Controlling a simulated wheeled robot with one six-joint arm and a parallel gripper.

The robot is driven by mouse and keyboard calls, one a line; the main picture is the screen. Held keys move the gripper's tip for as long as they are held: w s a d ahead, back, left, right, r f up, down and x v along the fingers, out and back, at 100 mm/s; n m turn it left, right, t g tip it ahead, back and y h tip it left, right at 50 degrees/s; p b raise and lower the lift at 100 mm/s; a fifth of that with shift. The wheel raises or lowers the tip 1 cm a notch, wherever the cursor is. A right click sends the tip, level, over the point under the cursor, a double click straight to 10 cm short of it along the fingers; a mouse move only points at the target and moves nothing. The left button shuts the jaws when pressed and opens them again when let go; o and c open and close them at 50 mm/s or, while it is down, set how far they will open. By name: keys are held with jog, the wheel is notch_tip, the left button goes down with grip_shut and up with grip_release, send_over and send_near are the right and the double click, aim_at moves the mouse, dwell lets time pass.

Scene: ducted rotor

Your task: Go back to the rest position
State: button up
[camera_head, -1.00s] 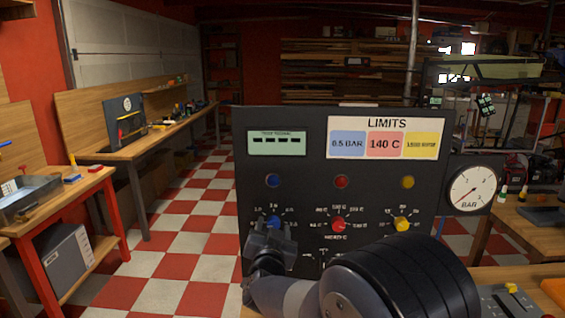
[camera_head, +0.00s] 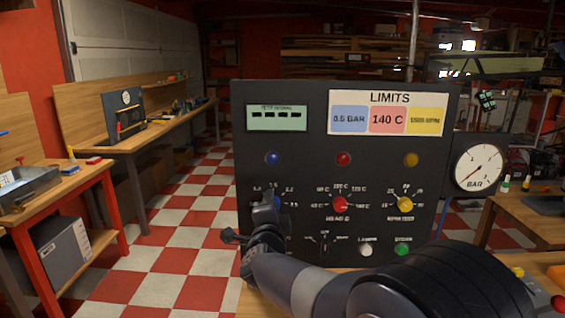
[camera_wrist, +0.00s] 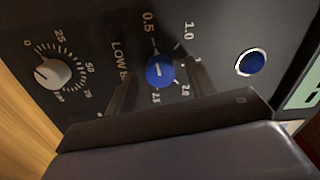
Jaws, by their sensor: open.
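My gripper (camera_head: 266,210) is in front of the lower left of the black control panel (camera_head: 310,180). It partly covers the blue knob in the head view (camera_head: 277,202). In the wrist view the blue knob (camera_wrist: 160,71) shows between the two dark fingers of my gripper (camera_wrist: 162,82), which are open. Its white pointer lies between the 0.5 and 2.0 marks, and I cannot tell its exact setting. Whether a finger touches the knob is unclear.
The panel carries a red knob (camera_head: 340,203), a yellow knob (camera_head: 405,203), a white button (camera_head: 366,249), a green button (camera_head: 402,249) and a limits sign (camera_head: 388,113). A BAR gauge (camera_head: 479,168) is at its right. Workbenches stand left; checkered floor (camera_head: 190,215) is open between.

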jog(key=m+b, duration=0.1)
jog(key=m, duration=0.3)
jog(key=shift+m+b, duration=0.35)
jog(key=shift+m, duration=0.05)
